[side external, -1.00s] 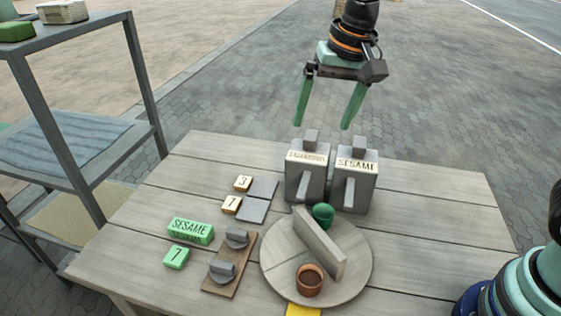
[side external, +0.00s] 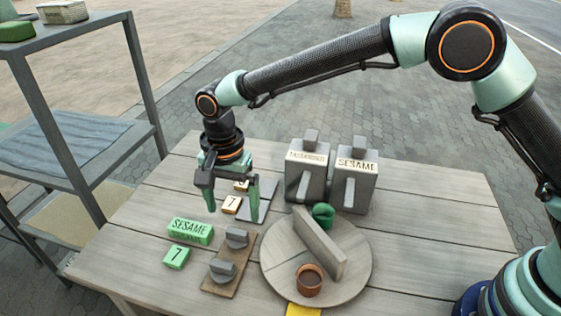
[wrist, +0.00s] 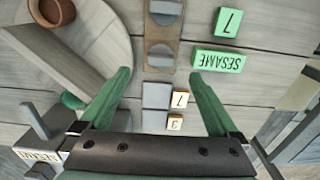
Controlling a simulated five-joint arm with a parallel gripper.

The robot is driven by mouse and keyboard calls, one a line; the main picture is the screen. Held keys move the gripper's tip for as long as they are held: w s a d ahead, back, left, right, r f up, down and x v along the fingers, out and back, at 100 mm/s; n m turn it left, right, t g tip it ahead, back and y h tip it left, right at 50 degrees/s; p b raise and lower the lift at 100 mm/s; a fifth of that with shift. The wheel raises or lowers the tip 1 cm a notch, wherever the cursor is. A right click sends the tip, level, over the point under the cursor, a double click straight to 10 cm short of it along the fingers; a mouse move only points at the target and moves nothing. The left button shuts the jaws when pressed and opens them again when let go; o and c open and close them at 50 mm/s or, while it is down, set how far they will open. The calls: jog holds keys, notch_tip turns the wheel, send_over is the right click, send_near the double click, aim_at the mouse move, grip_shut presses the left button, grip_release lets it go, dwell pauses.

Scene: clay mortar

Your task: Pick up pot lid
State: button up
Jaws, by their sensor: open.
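Two small grey lids with raised bar handles sit on a brown wooden board (side external: 211,286). The rear lid (side external: 237,238) and the front lid (side external: 222,270) are in a row; they also show in the wrist view, the nearer one (wrist: 160,55) and the farther one (wrist: 165,8). My gripper (side external: 231,216) is open and empty, pointing down just behind the rear lid. In the wrist view my gripper's fingertips (wrist: 160,73) stand either side of the line of lids, with the nearer lid just beyond them. I cannot tell which lid is the pot lid.
A round tray (side external: 354,268) with an upright divider (side external: 318,243) holds a brown cup (side external: 309,282) and a green cup (side external: 322,214). Two grey canisters stand behind, one labelled SESAME (side external: 356,185). Green SESAME (side external: 190,232) and 7 (side external: 176,257) blocks lie left of the board.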

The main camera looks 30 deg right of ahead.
aim_at(237, 231)
notch_tip(237, 231, down, 9)
jog(key=shift+w+d+r, duration=0.1)
jog(key=shift+w+r, duration=0.05)
jog(key=shift+r, duration=0.05)
dwell(0.3)
jog(key=c, duration=1.4)
